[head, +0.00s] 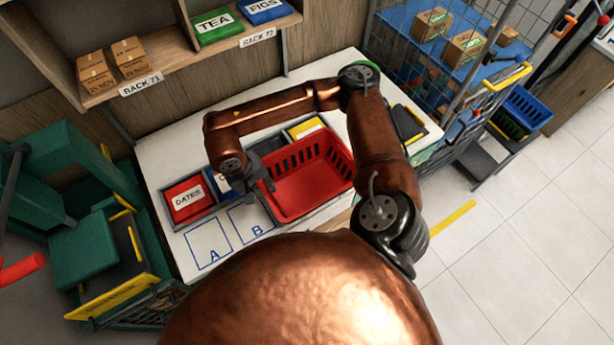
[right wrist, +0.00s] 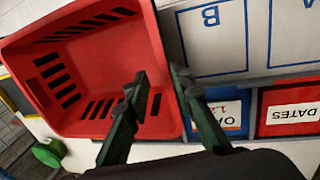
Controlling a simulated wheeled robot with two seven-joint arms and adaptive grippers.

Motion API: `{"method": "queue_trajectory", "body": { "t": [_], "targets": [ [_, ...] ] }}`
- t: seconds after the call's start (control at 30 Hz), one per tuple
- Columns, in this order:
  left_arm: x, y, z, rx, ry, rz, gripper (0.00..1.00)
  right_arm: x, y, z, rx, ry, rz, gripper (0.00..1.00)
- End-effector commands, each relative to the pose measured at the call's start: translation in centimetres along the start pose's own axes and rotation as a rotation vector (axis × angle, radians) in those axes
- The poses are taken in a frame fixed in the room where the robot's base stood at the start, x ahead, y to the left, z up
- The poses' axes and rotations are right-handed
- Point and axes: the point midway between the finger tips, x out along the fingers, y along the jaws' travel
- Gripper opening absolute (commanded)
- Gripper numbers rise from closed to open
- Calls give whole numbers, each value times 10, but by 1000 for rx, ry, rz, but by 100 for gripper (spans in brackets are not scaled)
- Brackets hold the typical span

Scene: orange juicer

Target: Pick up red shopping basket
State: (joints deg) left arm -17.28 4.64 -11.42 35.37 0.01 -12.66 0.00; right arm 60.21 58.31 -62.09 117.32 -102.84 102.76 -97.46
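The red shopping basket (head: 316,176) sits on the white table in the head view, upright and looking empty, with slotted walls. It fills the left of the right wrist view (right wrist: 75,80). My right gripper (head: 257,188) is at the basket's left wall in the head view. In the right wrist view its two dark green fingers (right wrist: 159,82) are apart, one over the inside of the basket and one outside, with the wall between them. I cannot tell whether either finger touches the wall. My left gripper is not in view.
A red DATES box (head: 187,199) and a blue box (head: 222,184) sit in a grey tray beside the basket. Outlined squares A and B mark the table's front. A yellow box (head: 306,128) is behind the basket. A shelf (head: 165,75) overhangs the back; a wire cart (head: 450,60) stands right.

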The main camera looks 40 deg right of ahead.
Motion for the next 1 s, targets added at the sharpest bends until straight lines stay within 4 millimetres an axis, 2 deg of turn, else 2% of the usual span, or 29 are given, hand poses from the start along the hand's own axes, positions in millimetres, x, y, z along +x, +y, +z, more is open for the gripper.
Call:
{"method": "queue_trajectory", "body": {
  "t": [0.3,0.53,0.8,1.0],
  "targets": [
    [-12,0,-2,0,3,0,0,45,-1,1,-2,-4,1,22],
    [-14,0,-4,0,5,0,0,63,-1,1,-1,-3,-1,22],
    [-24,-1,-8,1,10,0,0,103,-1,1,2,-5,-1,22],
    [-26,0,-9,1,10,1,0,117,-1,0,0,-2,-1,22]
  ]
}}
